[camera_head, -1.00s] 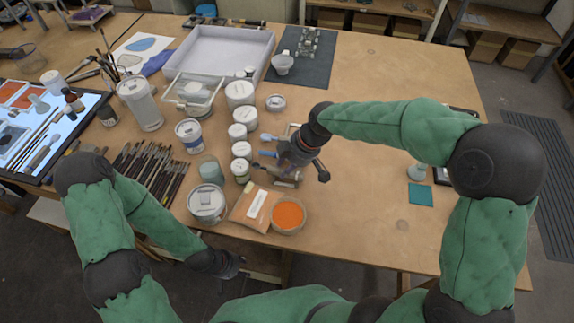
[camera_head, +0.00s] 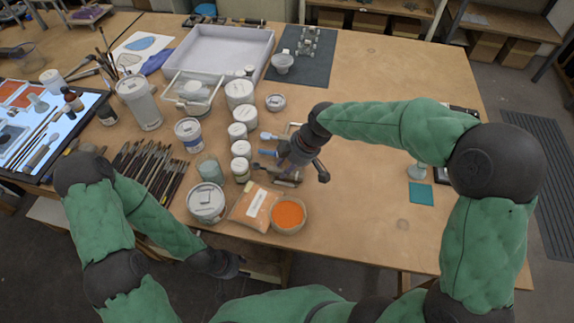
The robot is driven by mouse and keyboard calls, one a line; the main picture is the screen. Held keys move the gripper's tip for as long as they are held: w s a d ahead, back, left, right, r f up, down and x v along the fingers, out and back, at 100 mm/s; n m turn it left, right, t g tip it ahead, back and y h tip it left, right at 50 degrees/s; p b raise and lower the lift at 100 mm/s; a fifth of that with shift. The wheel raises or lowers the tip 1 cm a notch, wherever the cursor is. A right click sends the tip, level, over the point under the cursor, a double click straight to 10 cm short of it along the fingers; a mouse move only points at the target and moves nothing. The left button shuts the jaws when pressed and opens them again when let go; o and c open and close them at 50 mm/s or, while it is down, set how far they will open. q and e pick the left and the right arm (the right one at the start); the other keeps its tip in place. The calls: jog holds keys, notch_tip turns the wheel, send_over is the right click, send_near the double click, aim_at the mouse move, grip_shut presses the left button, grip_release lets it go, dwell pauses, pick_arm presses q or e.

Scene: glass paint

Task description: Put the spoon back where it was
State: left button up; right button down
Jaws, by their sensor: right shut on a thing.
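My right gripper (camera_head: 282,154) is over the middle of the table, just right of the white jars, pointing left. It is shut on a small utensil, seemingly the spoon (camera_head: 266,136), whose pale grey rounded end sticks out to the left. The arm hides the grip itself. A blue piece (camera_head: 268,153) shows just below the rounded end; I cannot tell whether it is part of a stand or another tool. A small metal rack (camera_head: 288,182) is partly hidden under the gripper. My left gripper (camera_head: 236,264) hangs low in front of the table edge; its fingers are unclear.
Several white jars (camera_head: 240,148) stand close left of the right gripper. A bowl of orange powder (camera_head: 288,214) and a packet (camera_head: 254,207) lie near the front edge. Brushes (camera_head: 152,168) lie further left. The table right of the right gripper is mostly clear.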

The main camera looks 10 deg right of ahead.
jog(key=c, duration=0.9)
grip_release()
jog(key=shift+o, duration=0.2)
jog(key=v, duration=1.2)
